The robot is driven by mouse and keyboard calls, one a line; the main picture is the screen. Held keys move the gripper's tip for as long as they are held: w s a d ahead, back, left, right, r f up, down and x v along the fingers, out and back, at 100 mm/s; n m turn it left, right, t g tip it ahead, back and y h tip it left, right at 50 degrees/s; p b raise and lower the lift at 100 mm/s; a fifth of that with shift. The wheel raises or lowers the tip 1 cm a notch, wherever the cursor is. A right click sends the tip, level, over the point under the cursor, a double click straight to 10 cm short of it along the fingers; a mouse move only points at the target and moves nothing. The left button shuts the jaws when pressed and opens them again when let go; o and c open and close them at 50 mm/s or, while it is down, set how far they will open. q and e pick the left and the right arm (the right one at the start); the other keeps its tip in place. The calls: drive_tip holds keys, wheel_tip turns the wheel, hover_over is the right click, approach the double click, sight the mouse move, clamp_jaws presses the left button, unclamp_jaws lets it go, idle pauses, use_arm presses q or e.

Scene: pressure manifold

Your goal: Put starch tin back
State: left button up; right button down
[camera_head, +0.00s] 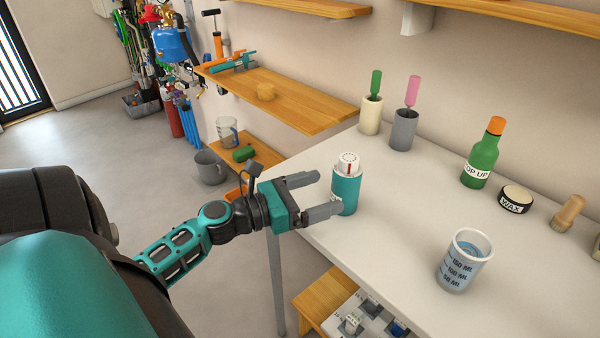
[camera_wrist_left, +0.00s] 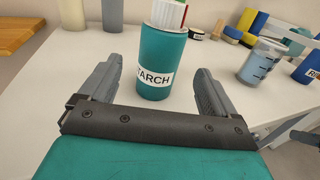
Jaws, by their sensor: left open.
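The starch tin (camera_head: 346,185) is a teal can with a white top, standing upright near the left edge of the white table. In the left wrist view the tin (camera_wrist_left: 161,55) shows its "STARCH" label, partly cut at the left. My left gripper (camera_head: 322,196) is open, with one finger on each side of the tin's near end. In the left wrist view the gripper (camera_wrist_left: 155,85) has the tin between and just beyond its fingers, with a gap visible on both sides. My right gripper is not in view.
On the table (camera_head: 408,190) stand a measuring cup (camera_head: 465,262), a green bottle (camera_head: 483,155), a wax tin (camera_head: 516,200) and two brush holders (camera_head: 370,115). Wooden shelves (camera_head: 285,95) line the wall.

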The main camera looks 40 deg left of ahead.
use_arm(q)
drive_tip(key=shift+v, duration=2)
